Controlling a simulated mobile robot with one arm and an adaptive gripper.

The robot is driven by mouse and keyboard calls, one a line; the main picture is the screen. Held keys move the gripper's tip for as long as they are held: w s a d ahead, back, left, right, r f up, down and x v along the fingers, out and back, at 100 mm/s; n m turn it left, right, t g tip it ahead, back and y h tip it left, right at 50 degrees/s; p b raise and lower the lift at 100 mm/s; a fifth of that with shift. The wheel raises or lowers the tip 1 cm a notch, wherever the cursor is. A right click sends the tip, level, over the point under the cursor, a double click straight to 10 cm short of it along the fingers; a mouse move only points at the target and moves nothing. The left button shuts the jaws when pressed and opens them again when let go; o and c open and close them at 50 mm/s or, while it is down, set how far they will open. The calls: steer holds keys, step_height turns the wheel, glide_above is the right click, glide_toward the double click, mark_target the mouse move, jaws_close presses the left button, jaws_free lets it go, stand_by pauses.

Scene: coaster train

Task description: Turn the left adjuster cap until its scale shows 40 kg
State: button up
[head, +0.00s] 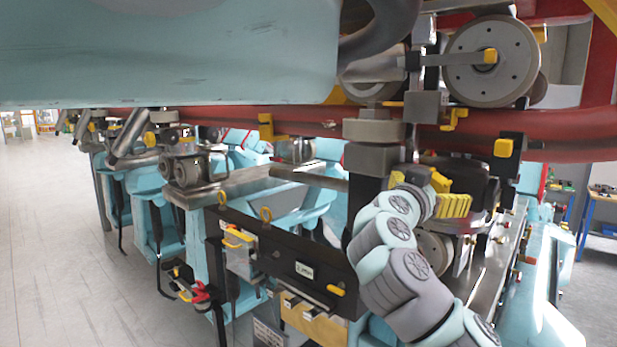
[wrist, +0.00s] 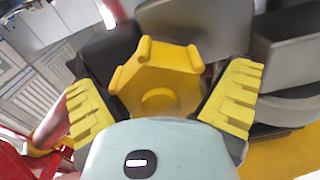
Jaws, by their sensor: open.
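A yellow adjuster cap with raised lobes (wrist: 158,72) shows in the wrist view, in front of my gripper (wrist: 160,100). The two ribbed yellow fingers are spread wide, one on each side of the cap, with gaps showing. Nothing is gripped. In the head view my gripper (head: 428,193) is right of centre, at the end of my arm and beside the dark post under the red rail. A yellow part, probably the cap, shows between the fingers there, partly hidden. I cannot see a scale or read a kg value in either view.
Wheels (head: 490,60) and the red rail (head: 570,147) are just above and behind my gripper. Free floor (head: 50,260) lies far left.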

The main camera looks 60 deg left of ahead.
steer(key=c, duration=1)
steer(key=shift+f+n+b, duration=0.2)
steer(key=shift+n+b, duration=0.1)
steer(key=shift+b, duration=0.65)
steer(key=shift+c, duration=0.2)
